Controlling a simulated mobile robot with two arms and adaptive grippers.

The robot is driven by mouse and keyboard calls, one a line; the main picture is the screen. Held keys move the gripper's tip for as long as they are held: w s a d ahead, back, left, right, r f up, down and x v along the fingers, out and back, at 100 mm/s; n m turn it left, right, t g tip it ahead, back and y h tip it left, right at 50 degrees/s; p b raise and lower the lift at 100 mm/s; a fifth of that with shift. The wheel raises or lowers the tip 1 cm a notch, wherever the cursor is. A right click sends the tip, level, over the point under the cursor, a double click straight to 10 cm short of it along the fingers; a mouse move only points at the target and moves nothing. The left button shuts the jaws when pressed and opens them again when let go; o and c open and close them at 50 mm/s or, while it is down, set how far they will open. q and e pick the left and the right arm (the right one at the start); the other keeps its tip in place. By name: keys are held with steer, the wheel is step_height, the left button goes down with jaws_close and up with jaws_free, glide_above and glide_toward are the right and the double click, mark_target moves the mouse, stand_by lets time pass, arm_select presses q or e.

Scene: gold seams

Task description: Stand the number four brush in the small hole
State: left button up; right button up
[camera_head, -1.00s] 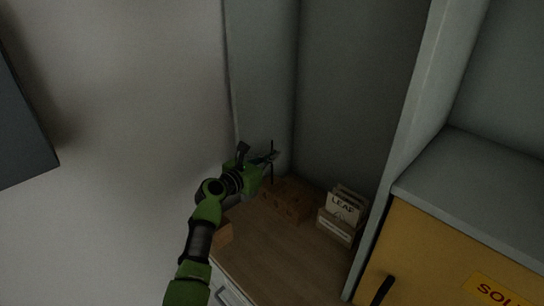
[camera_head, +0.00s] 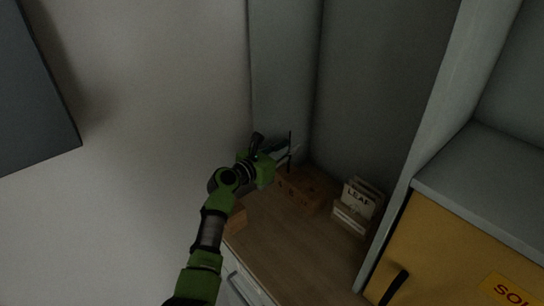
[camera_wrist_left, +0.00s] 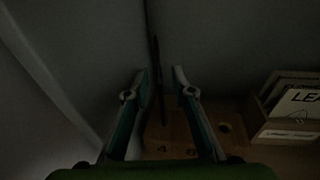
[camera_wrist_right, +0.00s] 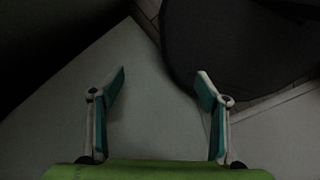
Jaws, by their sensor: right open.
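The brush (camera_head: 290,150) is a thin dark stick, upright at the back left of the wooden counter. It also shows in the left wrist view (camera_wrist_left: 157,75). Its lower end is over or in the wooden block with holes (camera_head: 304,191), near the mark 4 on the block (camera_wrist_left: 178,148); I cannot tell how deep. My left gripper (camera_head: 284,153) is around the brush, its fingers apart on either side with visible gaps in the left wrist view (camera_wrist_left: 160,82). My right gripper (camera_wrist_right: 161,75) is open and empty, away from the counter.
A small box of cards marked LEAF (camera_head: 357,202) stands right of the block. A grey upright panel (camera_head: 425,140) and a yellow cabinet (camera_head: 450,250) bound the counter (camera_head: 285,245) on the right. Walls close it at the back.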

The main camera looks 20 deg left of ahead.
arm_select(q)
steer(key=v, duration=1)
steer(key=shift+s+a, duration=0.15)
steer(key=shift+s, duration=0.1)
steer(key=shift+f, duration=0.1)
stand_by(0.4)
